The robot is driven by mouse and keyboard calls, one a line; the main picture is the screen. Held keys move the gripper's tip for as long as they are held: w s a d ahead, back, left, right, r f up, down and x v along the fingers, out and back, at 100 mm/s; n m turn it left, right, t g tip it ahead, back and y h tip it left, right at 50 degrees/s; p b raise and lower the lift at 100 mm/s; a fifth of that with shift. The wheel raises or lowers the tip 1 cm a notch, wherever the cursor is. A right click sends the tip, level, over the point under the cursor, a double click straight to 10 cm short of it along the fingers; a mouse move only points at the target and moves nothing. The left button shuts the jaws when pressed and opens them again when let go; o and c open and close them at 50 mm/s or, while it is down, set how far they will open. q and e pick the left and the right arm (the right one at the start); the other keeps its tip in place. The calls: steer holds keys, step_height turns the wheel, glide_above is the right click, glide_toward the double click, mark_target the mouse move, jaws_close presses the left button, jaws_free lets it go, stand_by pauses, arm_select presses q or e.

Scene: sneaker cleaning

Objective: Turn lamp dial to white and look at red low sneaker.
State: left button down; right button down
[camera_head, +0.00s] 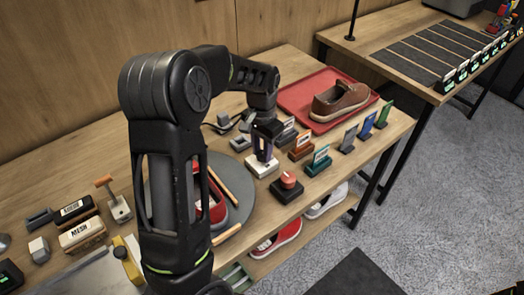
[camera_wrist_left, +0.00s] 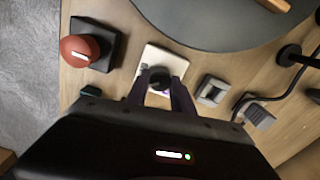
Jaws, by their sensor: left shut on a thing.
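The lamp dial is a black knob (camera_wrist_left: 158,77) on a white base plate (camera_wrist_left: 152,60); the white base also shows in the head view (camera_head: 258,168). My left gripper (camera_head: 266,148) points down at it. In the left wrist view its two fingers (camera_wrist_left: 157,90) are closed around the knob. The dial's markings are too small to read. A red shoe (camera_head: 217,207) lies on the round grey turntable (camera_head: 240,184), largely hidden behind my left arm. Another red sneaker with a white sole (camera_head: 277,238) sits on the shelf under the table. My right gripper is out of view.
A red button on a black base (camera_head: 288,184) stands close to the dial. A brown shoe (camera_head: 340,100) lies on a red tray (camera_head: 300,92) at the back. Several coloured card holders (camera_head: 350,138) line the front edge. Brushes and blocks (camera_head: 82,234) stand at left.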

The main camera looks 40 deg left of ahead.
mark_target(262, 152)
arm_select(q)
steer(key=shift+n, duration=2.3)
steer(key=c, duration=1.1)
jaws_free()
steer(key=shift+r, duration=0.1)
step_height(262, 152, up, 8)
steer(key=shift+f+b, duration=0.15)
steer(key=shift+b, duration=0.4)
steer(key=shift+f, duration=0.1)
